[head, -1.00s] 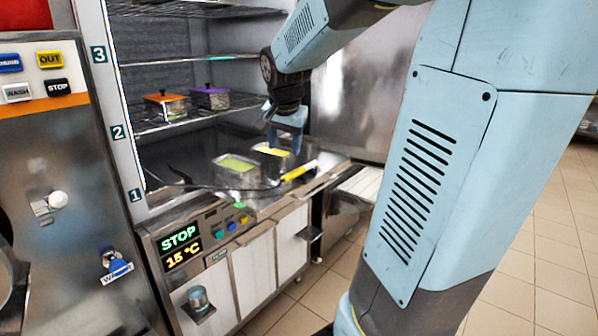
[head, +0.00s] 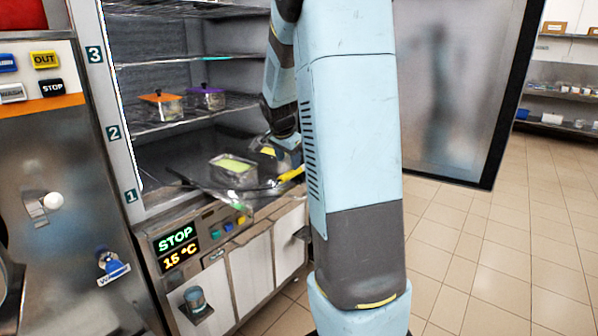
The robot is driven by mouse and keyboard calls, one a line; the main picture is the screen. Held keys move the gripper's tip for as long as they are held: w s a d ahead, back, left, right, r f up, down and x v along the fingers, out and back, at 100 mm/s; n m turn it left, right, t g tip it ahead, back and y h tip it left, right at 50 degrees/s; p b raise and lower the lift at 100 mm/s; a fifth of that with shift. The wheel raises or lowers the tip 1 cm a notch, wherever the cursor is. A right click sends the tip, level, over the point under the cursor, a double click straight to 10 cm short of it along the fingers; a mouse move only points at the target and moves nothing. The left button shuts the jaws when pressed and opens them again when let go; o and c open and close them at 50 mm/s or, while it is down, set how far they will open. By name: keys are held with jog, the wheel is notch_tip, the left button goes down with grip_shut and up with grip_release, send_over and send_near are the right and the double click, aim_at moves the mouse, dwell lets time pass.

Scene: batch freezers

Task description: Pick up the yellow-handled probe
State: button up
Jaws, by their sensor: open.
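The yellow-handled probe (head: 290,175) lies at the front right of the lowest freezer level, beside the metal pans. Its right end is cut off from view by my arm. A dark cable or rod runs left from it. My gripper (head: 284,146) is just above and behind the yellow handle, close to the rear pan, and is open. My own arm hides part of it. I cannot tell whether the fingers touch anything.
A pan with green content (head: 234,168) stands left of the probe. A pan with yellow content (head: 267,152) is partly hidden. Orange-lidded (head: 160,106) and purple-lidded (head: 206,97) pans stand on the shelf above. A freezer door (head: 450,90) stands open at right.

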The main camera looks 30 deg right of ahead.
aim_at(291, 173)
jog(key=shift+x, duration=3.1)
jog(key=shift+w+d+f, duration=0.2)
jog(key=shift+d, duration=0.05)
jog(key=shift+f, duration=0.25)
grip_shut()
